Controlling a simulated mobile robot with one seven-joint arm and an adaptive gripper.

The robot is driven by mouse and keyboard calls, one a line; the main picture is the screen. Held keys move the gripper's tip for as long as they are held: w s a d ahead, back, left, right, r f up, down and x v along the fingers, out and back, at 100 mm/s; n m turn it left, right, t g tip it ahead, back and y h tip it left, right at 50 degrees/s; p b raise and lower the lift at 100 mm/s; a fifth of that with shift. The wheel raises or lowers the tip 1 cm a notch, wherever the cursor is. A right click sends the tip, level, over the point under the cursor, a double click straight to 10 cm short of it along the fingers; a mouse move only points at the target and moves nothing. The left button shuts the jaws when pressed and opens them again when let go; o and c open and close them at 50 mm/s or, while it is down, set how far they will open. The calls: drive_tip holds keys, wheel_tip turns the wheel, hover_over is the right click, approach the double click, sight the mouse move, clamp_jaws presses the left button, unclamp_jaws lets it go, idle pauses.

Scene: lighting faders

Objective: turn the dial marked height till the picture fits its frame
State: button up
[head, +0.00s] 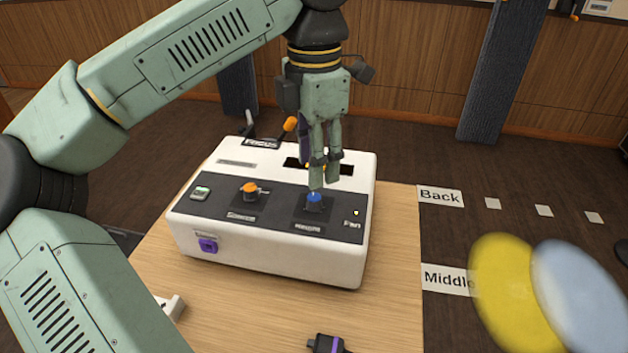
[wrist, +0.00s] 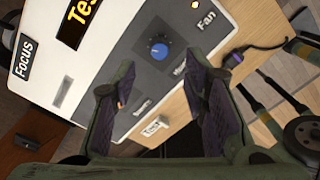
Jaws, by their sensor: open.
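A blue dial (head: 314,198) is on the dark sloping panel of a white box (head: 270,262). It also shows in the wrist view (wrist: 159,51), with a white pointer mark. The label below it is too blurred to read surely in the head view and partly hidden in the wrist view. My gripper (head: 322,184) points down just above the blue dial, its fingers apart. In the wrist view the open fingers (wrist: 150,85) lie below the dial, with nothing between them. I cannot make out the picture and its frame in either view.
An orange knob (head: 250,190) is left of the blue dial. An orange-tipped lever (head: 290,124) stands behind, by the Focus label (head: 261,143). A Fan label and small light (head: 355,213) are at right. A dark plug-like piece (head: 327,344) lies on the wooden table (head: 392,262).

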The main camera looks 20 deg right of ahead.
sight(313, 197)
wheel_tip(313, 197, up, 6)
drive_tip(key=shift+f, duration=0.25)
drive_tip(key=shift+a+f, duration=0.1)
idle(0.4)
